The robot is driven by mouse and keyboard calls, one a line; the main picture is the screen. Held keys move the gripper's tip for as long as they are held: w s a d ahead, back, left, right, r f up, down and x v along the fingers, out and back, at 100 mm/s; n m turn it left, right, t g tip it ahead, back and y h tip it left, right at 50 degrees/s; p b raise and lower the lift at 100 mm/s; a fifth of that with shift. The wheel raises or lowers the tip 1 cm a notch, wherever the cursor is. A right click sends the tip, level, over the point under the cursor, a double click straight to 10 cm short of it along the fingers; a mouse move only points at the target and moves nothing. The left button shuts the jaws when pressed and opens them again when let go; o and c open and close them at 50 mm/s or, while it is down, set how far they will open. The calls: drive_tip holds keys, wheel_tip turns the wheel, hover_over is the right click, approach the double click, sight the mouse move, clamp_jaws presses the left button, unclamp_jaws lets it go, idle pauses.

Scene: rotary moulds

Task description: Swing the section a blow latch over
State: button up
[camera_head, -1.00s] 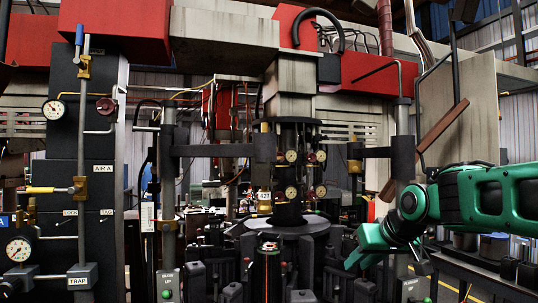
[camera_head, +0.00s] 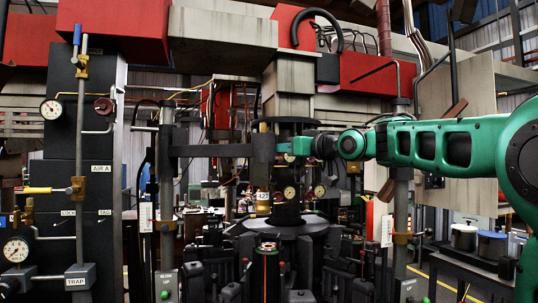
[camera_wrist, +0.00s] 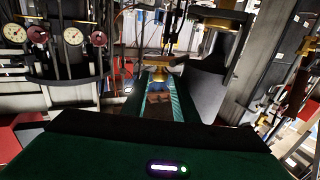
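My arm reaches in from the right in the head view, and my gripper (camera_head: 286,151) is at the central column of the mould machine (camera_head: 290,80), just under its dark round plate. In the wrist view my gripper (camera_wrist: 160,88) points at a brass fitting (camera_wrist: 160,73), which stands close to its tip. I cannot tell whether they touch, or how far apart the fingers are. Brass-coloured fittings (camera_head: 263,200) with a tag marked 427 hang left of the column. No fitting is clearly labelled as the section A blow latch, so I cannot tell which it is.
A dark panel labelled AIR A (camera_head: 98,140) stands at the left, with a yellow-handled lever (camera_head: 38,190) and gauges (camera_head: 53,109). Dials (camera_wrist: 73,36) and dark red knobs (camera_wrist: 99,39) are left of my gripper in the wrist view. Grey posts (camera_head: 402,200) crowd the column.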

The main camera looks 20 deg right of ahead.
drive_tip(key=shift+x, duration=1.9)
drive_tip(key=shift+c, duration=0.2)
